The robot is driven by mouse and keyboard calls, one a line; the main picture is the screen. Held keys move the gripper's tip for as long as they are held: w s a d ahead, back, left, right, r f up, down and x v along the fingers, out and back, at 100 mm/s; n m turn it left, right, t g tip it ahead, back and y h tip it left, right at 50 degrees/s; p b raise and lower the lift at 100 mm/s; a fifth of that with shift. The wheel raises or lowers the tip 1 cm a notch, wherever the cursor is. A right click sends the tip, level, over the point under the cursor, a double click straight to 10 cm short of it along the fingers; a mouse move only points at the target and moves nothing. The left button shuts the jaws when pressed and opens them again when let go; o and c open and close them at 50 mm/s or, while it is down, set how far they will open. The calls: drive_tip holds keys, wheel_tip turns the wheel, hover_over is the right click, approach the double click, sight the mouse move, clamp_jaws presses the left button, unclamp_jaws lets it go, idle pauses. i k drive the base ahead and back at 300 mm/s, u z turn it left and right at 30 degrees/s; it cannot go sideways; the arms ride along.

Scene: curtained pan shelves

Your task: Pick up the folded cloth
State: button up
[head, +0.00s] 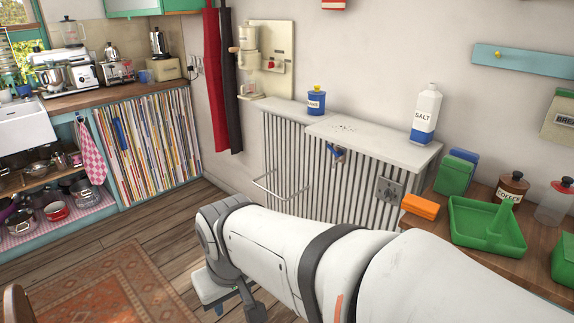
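A flat orange block (420,206) with a layered edge, which looks like a folded cloth, lies at the left end of the wooden counter (480,190) on the right. A pink checked cloth (90,153) hangs at the end of the sink unit on the left. My arm reaches across from the lower right, passing in front of the radiator. Its end, my gripper (232,292), points down at the lower middle, well left of the orange block and apart from both cloths. The wrist partly hides it, and its fingers are not clear enough to tell open from shut.
A green tray (488,222), a green box (454,175), a blue box (464,155) and a coffee jar (512,187) crowd the counter near the orange block. A salt bottle (426,114) stands on the radiator shelf (372,138). Wooden floor (165,225) is clear at left.

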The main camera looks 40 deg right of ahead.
sight(425, 208)
drive_tip(key=u, duration=0.1)
drive_tip(key=i, duration=1.85)
drive_tip(key=z, duration=4.3)
drive_tip(key=i, duration=1.05)
drive_tip(key=z, duration=0.1)
